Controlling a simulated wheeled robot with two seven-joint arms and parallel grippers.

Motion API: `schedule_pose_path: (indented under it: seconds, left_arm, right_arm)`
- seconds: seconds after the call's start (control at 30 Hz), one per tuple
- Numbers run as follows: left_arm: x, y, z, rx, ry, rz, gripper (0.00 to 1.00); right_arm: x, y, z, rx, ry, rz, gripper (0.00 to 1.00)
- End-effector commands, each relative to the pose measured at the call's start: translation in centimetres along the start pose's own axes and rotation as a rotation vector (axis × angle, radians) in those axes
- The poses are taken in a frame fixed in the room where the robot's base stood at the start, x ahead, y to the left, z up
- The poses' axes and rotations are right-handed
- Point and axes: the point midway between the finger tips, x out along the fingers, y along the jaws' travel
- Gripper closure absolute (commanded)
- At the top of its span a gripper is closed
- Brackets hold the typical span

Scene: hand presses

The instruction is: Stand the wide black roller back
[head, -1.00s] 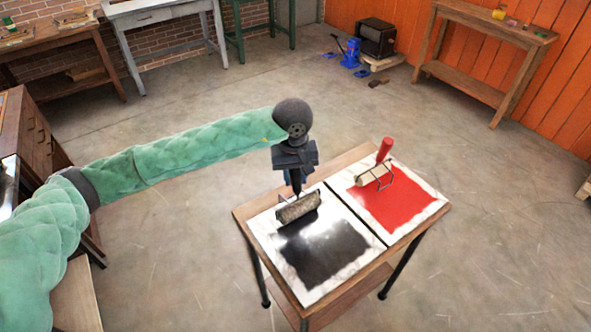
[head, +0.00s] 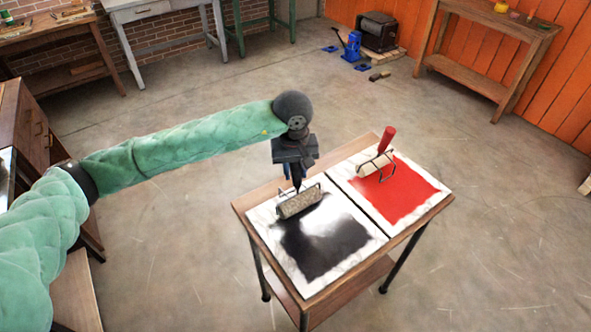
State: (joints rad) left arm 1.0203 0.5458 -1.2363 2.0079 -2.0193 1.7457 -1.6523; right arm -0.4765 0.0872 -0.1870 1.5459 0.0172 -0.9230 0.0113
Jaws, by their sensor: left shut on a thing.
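The wide roller (head: 300,203) has a speckled grey sleeve and a dark wire frame. It is at the far edge of the slab with the black ink patch (head: 324,246), on the small wooden table. My left gripper (head: 296,184) points down right above it and is shut on its handle, which is mostly hidden by the gripper. I cannot tell whether the sleeve touches the slab. My right gripper is not in view.
A second roller with a red handle (head: 387,139) stands on the slab with the red ink patch (head: 400,197), just right of my gripper. The small wooden table (head: 242,206) has open floor around it. Workbenches line the back walls.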

Motion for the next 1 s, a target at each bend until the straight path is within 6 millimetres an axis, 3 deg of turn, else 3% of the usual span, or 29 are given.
schedule_pose_path:
  seconds: [0.87,0.9,1.0]
  left_arm:
    - [0.01,0.0,-0.02,0.0,0.001,0.001,0.94]
    - [0.01,0.0,-0.02,0.0,0.001,0.0,0.63]
    - [0.02,0.0,-0.02,0.0,0.001,0.0,0.45]
  right_arm:
    - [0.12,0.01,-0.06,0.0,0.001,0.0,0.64]
    - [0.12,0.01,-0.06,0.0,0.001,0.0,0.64]
    - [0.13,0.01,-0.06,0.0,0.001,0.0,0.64]
